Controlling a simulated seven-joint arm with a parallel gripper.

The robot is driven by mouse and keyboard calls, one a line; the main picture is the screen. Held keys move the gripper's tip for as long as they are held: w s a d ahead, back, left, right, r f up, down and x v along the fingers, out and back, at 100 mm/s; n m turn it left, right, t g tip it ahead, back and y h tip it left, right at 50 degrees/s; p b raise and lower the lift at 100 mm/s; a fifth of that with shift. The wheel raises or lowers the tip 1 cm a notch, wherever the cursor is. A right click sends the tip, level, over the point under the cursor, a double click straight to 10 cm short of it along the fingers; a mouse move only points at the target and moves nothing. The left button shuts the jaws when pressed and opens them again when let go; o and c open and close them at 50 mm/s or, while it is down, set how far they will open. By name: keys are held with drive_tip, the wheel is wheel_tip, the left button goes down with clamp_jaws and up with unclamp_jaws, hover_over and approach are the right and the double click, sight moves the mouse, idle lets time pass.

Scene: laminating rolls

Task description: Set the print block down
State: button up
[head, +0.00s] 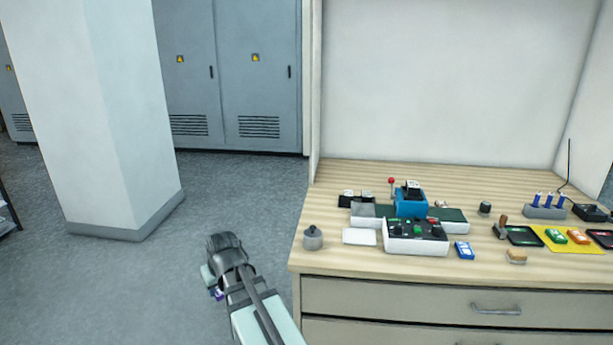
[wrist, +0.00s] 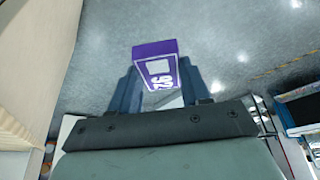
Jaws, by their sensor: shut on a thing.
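The print block (wrist: 153,49) is purple with a white window and white markings, and it shows in the wrist view between the two dark fingers of my gripper (wrist: 160,82). My gripper is shut on it. In the head view, my gripper (head: 212,283) is left of the table's front left corner, over the grey floor. Only a small purple bit of the block (head: 217,294) shows there, and my arm hides the rest. The block is in the air, apart from the table.
The wooden table (head: 340,262) holds a blue press (head: 410,203), a white control box (head: 416,238), a grey weight (head: 312,238), a blue-and-white block (head: 464,250) and a yellow mat (head: 551,233) with coloured blocks. Bare wood lies along the front edge. A white pillar (head: 110,120) stands left.

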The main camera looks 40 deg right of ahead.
drive_tip(key=w+d+r+m, duration=0.1)
drive_tip(key=w+d+r, duration=0.2)
drive_tip(key=d, duration=0.9)
drive_tip(key=w+d+r+m+h, duration=0.1)
drive_tip(key=w+d+r, duration=0.3)
drive_tip(key=d, duration=0.8)
drive_tip(key=w+d+r+m+h, duration=0.1)
drive_tip(key=w+d+r+m, duration=0.2)
drive_tip(key=d, duration=1)
drive_tip(key=shift+w+d+r+g, duration=0.15)
drive_tip(key=shift+w+g, duration=0.15)
drive_tip(key=shift+w, duration=0.85)
drive_tip(key=s+d+r, duration=0.1)
drive_tip(key=s+d, duration=0.1)
drive_tip(key=d, duration=0.5)
drive_tip(key=s+d+r+m, duration=0.1)
drive_tip(key=d, duration=0.5)
drive_tip(key=s+d+r+m, duration=0.1)
drive_tip(key=s+d, duration=0.1)
drive_tip(key=d, duration=0.5)
drive_tip(key=shift+s+d+r+h, duration=0.25)
drive_tip(key=shift+s+d+h, duration=0.05)
drive_tip(key=shift+d+h, duration=0.1)
drive_tip(key=s+d+m, duration=0.2)
drive_tip(key=s+d, duration=2.8)
drive_tip(key=shift+g, duration=0.4)
drive_tip(key=shift+s+d+f, duration=0.1)
drive_tip(key=shift+f, duration=2.1)
drive_tip(key=shift+s+d+f, duration=0.1)
drive_tip(key=shift+f, duration=2.1)
